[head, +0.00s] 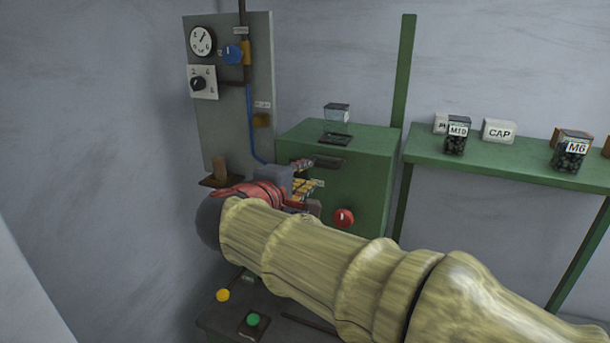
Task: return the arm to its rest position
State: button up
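My arm, in a pale yellow ribbed sleeve (330,262), reaches from the lower right corner to the middle left in the head view. It ends in a dark rounded joint (208,221). A red and grey part just behind it, before the green machine (365,178), seems to be my gripper (300,204). The sleeve hides much of this part, and its fingers cannot be made out. I cannot tell whether it is open, shut or holding anything, or whether it touches the machine.
A grey panel (225,125) with a gauge and knobs stands behind. A clear box (337,119) sits on the machine, which has a red button (344,218). A green shelf (490,170) at right holds labelled jars. Green (253,320) and yellow (223,295) buttons are below.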

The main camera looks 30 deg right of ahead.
jog(key=s+a+f+m+g+y+b, duration=0.1)
jog(key=s+a+f+y+b, duration=0.3)
jog(key=f, duration=0.9)
jog(key=s+a+f+m+g+y+b, duration=0.1)
jog(key=s+a+f+m+y+b, duration=0.3)
jog(key=s+f+b, duration=0.4)
jog(key=s+a+f+m+g+y+b, duration=0.2)
jog(key=s+a+f+y+b, duration=0.2)
jog(key=s+f, duration=0.7)
notch_tip(320, 180, down, 8)
jog(key=shift+s+a+f+m+b, duration=0.1)
jog(key=shift+s+a+m+b, duration=0.2)
jog(key=shift+b, duration=0.8)
